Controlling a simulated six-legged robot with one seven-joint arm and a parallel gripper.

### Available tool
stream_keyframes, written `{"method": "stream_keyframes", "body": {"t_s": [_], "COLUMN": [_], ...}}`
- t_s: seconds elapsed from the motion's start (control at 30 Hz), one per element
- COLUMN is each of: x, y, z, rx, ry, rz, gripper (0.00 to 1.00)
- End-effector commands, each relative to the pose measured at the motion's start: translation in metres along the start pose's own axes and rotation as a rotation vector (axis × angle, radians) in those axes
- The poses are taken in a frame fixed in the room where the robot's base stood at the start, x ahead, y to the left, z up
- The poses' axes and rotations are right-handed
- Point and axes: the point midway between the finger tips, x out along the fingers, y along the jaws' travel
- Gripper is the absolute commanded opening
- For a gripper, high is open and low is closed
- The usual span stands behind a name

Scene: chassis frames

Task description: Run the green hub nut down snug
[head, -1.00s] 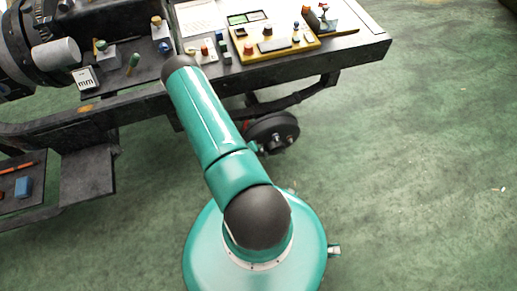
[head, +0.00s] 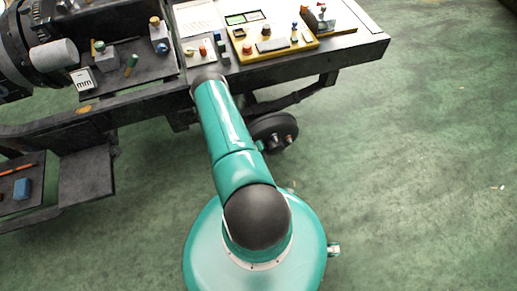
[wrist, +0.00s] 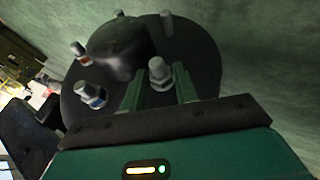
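A dark round hub (wrist: 195,55) with several silver studs fills the upper middle of the wrist view. It also shows below the bench in the head view (head: 276,128). One stud with a silver hex top (wrist: 160,74) stands between the two fingers of my gripper (wrist: 162,92), which look apart from it on both sides. My gripper is open. I cannot make out a green nut; the base of the near stud is partly hidden.
A dark bench (head: 350,48) stands above the hub, bearing a yellow panel (head: 290,48) and small parts. A lower shelf (head: 85,178) is at the left. Green floor (head: 430,170) is clear at the right.

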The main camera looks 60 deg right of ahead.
Motion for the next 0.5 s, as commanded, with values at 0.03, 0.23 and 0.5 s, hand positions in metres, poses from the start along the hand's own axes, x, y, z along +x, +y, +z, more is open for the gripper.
{"method": "stream_keyframes", "body": {"t_s": [0.03, 0.23, 0.5], "x": [-0.0001, -0.0002, -0.0001], "y": [0.0001, 0.0002, 0.0021], "z": [-0.0001, -0.0001, -0.0007], "rx": [0.000, 0.000, 0.017], "ry": [0.000, 0.000, 0.001], "rz": [0.000, -0.001, -0.037], "gripper": [0.19, 0.01, 0.01]}}
